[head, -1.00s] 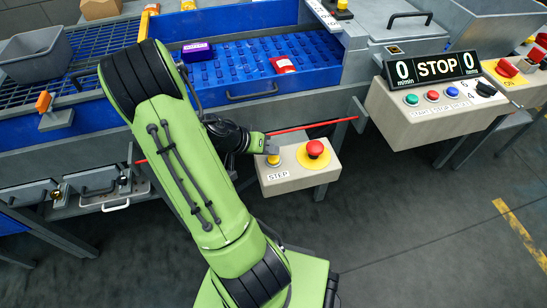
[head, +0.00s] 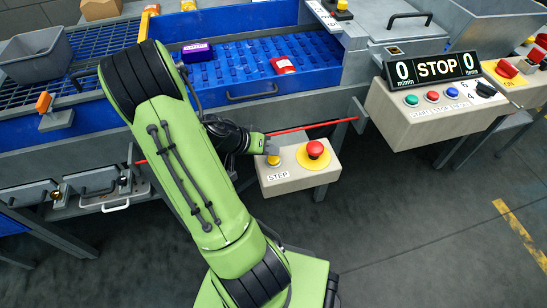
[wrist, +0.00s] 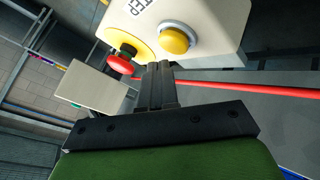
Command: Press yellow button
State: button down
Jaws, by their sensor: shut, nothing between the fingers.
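The yellow button (head: 273,160) sits on the left of a beige control box (head: 300,178), above a STEP label. In the wrist view the yellow button (wrist: 174,40) shows large, with a pale ring around it. My gripper (head: 262,146) is just above and behind the yellow button in the head view. In the wrist view my gripper (wrist: 156,68) is shut and empty, its fingertips just below and left of the button. I cannot tell whether the fingertips touch it.
A red emergency button (head: 315,149) on a yellow disc sits beside the yellow button; it also shows in the wrist view (wrist: 120,62). A red rod (head: 305,127) runs behind the box. A larger control box (head: 425,115) with a STOP display stands at right.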

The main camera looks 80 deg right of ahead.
dwell(0.5)
jog(key=shift+f+b, duration=0.45)
jog(key=shift+b, duration=0.1)
